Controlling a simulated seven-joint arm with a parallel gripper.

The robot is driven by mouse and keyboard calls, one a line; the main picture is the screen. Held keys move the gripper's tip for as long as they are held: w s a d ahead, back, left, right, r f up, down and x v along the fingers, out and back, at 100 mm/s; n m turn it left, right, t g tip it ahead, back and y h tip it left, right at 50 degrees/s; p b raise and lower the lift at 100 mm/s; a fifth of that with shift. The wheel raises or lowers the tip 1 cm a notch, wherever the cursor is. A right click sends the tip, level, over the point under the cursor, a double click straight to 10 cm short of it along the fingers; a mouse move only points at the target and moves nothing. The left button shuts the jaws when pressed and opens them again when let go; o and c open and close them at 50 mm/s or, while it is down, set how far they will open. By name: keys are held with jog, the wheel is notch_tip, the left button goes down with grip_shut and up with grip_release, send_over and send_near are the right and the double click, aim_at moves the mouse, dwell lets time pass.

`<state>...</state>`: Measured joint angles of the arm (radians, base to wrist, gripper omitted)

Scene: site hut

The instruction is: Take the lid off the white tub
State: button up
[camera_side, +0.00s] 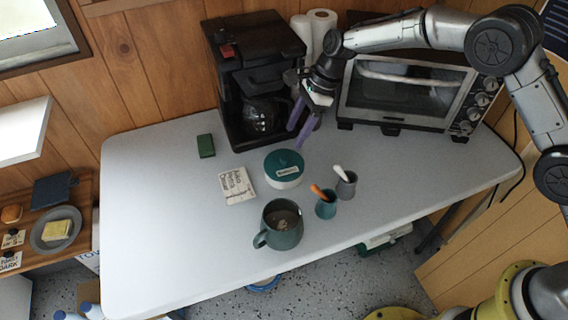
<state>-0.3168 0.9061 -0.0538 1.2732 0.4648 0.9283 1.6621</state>
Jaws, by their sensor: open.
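The white tub (284,183) stands on the table, right of its middle. Its dark green lid (279,164) is on top and carries a small white label. My gripper (299,136) has purple fingers and hangs above and a little right of the tub, behind it in the picture. The fingers are apart and nothing shows between them. The fingertips look close to the lid's upper right edge, but I cannot tell the exact gap.
A black coffee maker (230,105) stands close behind, left of my gripper; a toaster oven (400,92) is behind right. A green mug (283,238), a teal cup (325,209) and a grey cup (346,189) stand in front. A note (237,186) lies left. The table's left side (150,230) is clear.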

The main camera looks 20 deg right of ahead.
aim_at(284, 158)
jog(key=x, duration=0.3)
jog(key=shift+x, duration=2.65)
jog(key=shift+s+d, duration=0.1)
jog(key=shift+d, duration=0.05)
jog(key=shift+c, duration=0.2)
grip_shut()
